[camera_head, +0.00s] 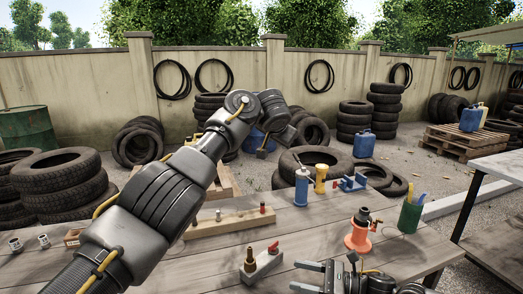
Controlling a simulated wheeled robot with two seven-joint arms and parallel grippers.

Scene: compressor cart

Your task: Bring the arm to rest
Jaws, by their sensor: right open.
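My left arm (165,195) comes in from the lower left and reaches up over the table to the middle of the picture. Its far end bends down, and what seems to be my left gripper (273,143) is small and dark there, so its jaws cannot be read. My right gripper (297,276) is low at the bottom edge, right of the middle. Its two grey fingers point left and stand apart, with nothing seen between them. It is in front of the orange-red fitting (359,236), and the rest of the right arm is mostly cut off.
The plank table (325,225) holds a grey block with brass and red valves (261,262), a wooden board (228,222), a blue bottle (302,187), a yellow fitting (320,178), a blue vise-like tool (353,183) and a green cup (409,217). Tyres stand behind.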

